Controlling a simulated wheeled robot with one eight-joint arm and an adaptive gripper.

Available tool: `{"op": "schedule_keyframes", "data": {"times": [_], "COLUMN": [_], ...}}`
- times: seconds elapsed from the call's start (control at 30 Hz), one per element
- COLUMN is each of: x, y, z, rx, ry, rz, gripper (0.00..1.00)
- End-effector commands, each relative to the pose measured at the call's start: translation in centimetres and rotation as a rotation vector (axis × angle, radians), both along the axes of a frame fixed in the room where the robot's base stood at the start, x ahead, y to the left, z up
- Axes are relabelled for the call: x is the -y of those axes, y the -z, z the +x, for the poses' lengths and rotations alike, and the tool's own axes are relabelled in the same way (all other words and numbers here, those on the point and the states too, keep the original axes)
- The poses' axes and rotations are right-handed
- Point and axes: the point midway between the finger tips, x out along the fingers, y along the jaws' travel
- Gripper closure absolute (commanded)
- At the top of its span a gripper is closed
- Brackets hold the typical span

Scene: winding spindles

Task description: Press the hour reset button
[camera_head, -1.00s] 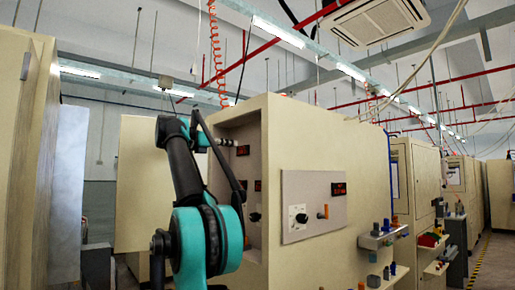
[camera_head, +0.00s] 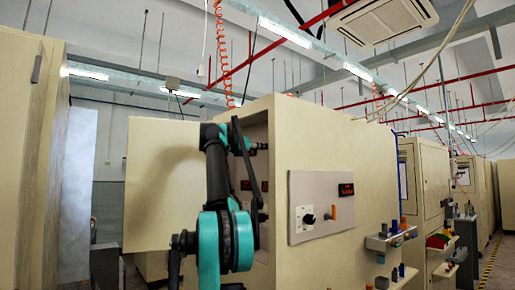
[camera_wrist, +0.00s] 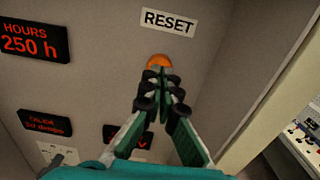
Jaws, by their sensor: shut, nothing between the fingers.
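The orange round button (camera_wrist: 159,61) sits on the grey panel right below the white RESET label (camera_wrist: 168,21) in the wrist view. My gripper (camera_wrist: 161,77) is shut and empty. Its fingertips point at the button and cover its lower edge; I cannot tell whether they touch it. The hours display (camera_wrist: 34,41) at the upper left reads 250 h in red. In the head view my arm reaches into the open recess of the cream machine (camera_head: 345,135), and the button cannot be made out there.
Another red display (camera_wrist: 44,122) is at the lower left, and one more is partly hidden behind my finger. In the head view a grey control plate (camera_head: 321,207) with a knob and an orange switch is on the machine's front. Shelves (camera_head: 391,238) with small parts are to the right.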

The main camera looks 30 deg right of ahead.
Motion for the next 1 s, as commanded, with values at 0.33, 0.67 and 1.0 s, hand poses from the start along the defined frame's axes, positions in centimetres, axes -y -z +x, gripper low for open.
{"op": "schedule_keyframes", "data": {"times": [0.33,0.67,1.0], "x": [0.4,2.5,2.6], "y": [0.0,0.0,-0.1], "z": [0.0,0.2,0.1], "rx": [0.0,0.0,-0.001], "ry": [0.0,0.001,0.002], "rz": [0.0,0.0,-0.003], "gripper": [1.0,1.0,1.0]}}
